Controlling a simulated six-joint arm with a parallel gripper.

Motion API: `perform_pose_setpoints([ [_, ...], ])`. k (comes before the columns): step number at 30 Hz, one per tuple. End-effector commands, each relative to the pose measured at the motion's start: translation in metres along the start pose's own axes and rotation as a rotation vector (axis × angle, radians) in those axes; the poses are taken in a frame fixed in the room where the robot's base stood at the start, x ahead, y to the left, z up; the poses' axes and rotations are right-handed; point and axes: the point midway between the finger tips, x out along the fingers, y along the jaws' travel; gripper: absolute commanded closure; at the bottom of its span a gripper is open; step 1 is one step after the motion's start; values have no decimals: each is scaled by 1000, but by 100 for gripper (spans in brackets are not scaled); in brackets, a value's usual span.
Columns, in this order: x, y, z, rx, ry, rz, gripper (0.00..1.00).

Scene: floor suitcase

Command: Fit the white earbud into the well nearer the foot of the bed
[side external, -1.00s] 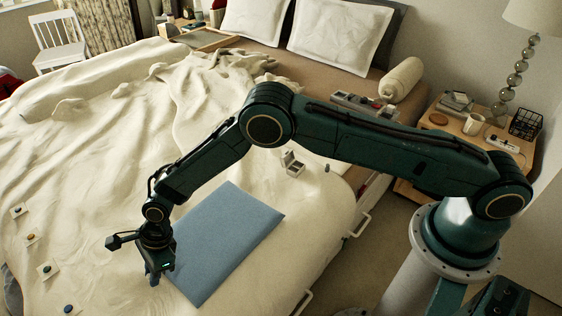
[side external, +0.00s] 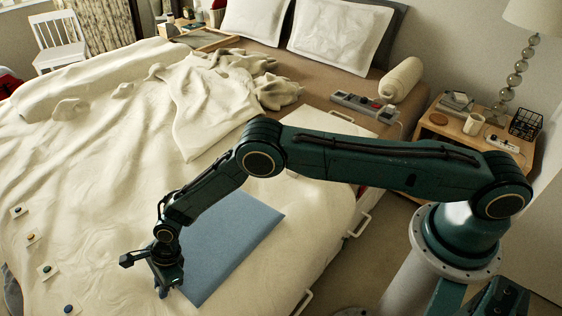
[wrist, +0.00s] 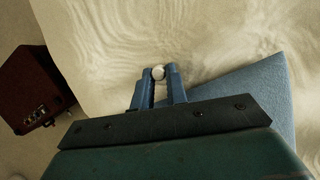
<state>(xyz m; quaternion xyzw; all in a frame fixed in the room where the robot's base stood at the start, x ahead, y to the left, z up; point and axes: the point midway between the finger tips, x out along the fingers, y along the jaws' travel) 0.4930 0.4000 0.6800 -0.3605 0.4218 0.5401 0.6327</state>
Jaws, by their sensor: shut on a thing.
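In the wrist view, the small round white earbud (wrist: 158,73) sits between the two blue fingertips of my gripper (wrist: 159,80), which is shut on it. In the side view, my gripper (side external: 166,290) hangs low over the bed's near part, by the left edge of the blue mat (side external: 235,238). The earbud is too small to make out there. The case with the wells does not show in either current view. Its spot in the earlier frame is now covered by my arm.
Several small cards with coloured pieces (side external: 47,270) lie on the bed at left. A bunched blanket (side external: 215,115) and a grey device with buttons (side external: 365,106) lie farther back. In the wrist view, a dark red case (wrist: 30,85) stands at left, off the bed.

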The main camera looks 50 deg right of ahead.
Motion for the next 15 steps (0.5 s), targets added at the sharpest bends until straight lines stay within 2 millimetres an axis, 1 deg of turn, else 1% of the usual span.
perform_pose_setpoints([
  [11,3,0,-1,0,0,0,100],
  [12,3,0,-1,0,0,0,84],
  [14,3,0,-1,0,0,0,72],
  [15,3,0,-1,0,0,0,64],
])
